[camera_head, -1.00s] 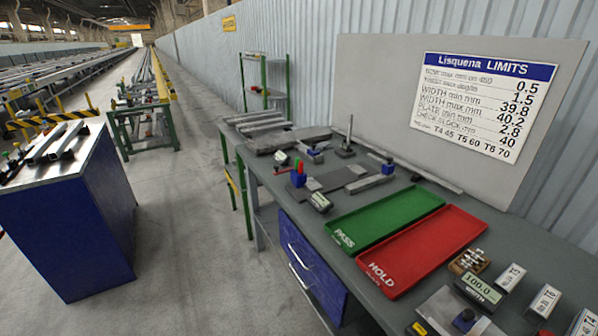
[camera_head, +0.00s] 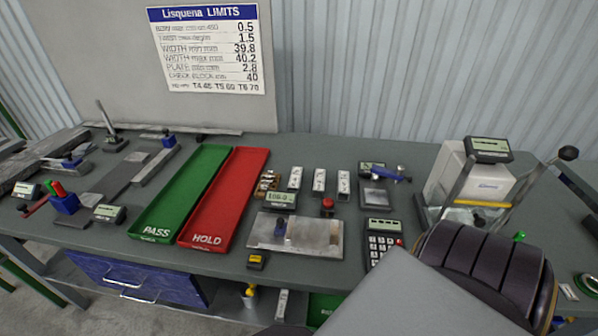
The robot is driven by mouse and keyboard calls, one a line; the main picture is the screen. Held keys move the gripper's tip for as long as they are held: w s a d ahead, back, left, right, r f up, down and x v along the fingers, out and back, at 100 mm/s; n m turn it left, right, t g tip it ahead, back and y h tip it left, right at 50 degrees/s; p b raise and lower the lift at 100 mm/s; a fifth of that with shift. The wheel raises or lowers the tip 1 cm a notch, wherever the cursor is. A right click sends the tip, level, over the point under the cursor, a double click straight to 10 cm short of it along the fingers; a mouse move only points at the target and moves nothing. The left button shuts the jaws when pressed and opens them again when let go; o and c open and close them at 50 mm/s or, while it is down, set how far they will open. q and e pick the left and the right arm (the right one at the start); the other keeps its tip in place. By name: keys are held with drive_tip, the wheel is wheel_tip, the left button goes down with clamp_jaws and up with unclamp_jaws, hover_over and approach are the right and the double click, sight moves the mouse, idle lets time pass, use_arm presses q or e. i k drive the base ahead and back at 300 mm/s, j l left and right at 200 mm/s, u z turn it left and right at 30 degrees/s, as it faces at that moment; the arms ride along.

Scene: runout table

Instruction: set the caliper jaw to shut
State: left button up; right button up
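Neither of my grippers shows in the view. Grey and black parts, likely of my own arm, fill the lower right and hide the bench there.
The green PASS tray (camera_head: 183,192) and red HOLD tray (camera_head: 226,208) lie left of the plate. White labelled blocks (camera_head: 319,181), a red button (camera_head: 327,205) and a keypad (camera_head: 383,240) are near it. A white machine (camera_head: 470,182) stands at right. A limits sign (camera_head: 208,50) hangs behind.

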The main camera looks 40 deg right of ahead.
sight(286, 230)
drive_tip(key=l+z, duration=0.15)
drive_tip(key=z, duration=1.05)
drive_tip(key=i+j, duration=0.05)
